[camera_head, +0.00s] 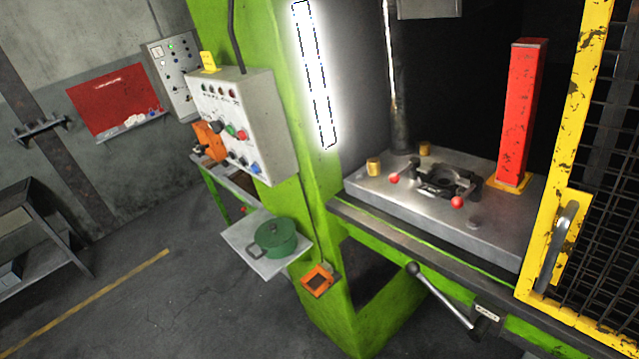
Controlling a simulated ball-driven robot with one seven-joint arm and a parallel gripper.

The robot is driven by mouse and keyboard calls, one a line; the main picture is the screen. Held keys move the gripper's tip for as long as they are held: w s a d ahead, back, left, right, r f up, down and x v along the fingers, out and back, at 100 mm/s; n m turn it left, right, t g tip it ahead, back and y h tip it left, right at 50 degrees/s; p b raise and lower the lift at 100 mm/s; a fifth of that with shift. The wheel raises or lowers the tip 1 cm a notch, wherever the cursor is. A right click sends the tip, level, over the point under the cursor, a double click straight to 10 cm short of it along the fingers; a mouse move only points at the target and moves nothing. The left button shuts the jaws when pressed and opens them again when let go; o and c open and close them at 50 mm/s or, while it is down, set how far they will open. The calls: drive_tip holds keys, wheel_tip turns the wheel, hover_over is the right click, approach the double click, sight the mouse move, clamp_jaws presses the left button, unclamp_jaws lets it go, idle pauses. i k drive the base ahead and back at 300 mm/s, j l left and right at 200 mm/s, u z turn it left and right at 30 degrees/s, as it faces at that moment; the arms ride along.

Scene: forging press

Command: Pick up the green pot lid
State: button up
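A green pot (273,246) stands on a small light-grey shelf (243,260) at the foot of the green press column, left of the picture's middle. The green pot lid (274,233) sits on top of the pot, with a small knob at its centre. A handle loop shows on the pot's left side. My gripper does not show in this view, so its distance from the lid cannot be told.
A control box (243,122) hangs above the shelf. An orange box (318,281) sits right of the pot. The press bed (490,225), a lever with a black ball (440,295) and a yellow mesh gate (566,230) stand at right. Floor at lower left is clear.

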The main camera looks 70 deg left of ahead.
sight(274, 233)
drive_tip(key=u, duration=2.05)
drive_tip(key=i+j, duration=0.4)
drive_tip(key=i, duration=0.2)
drive_tip(key=u, duration=0.05)
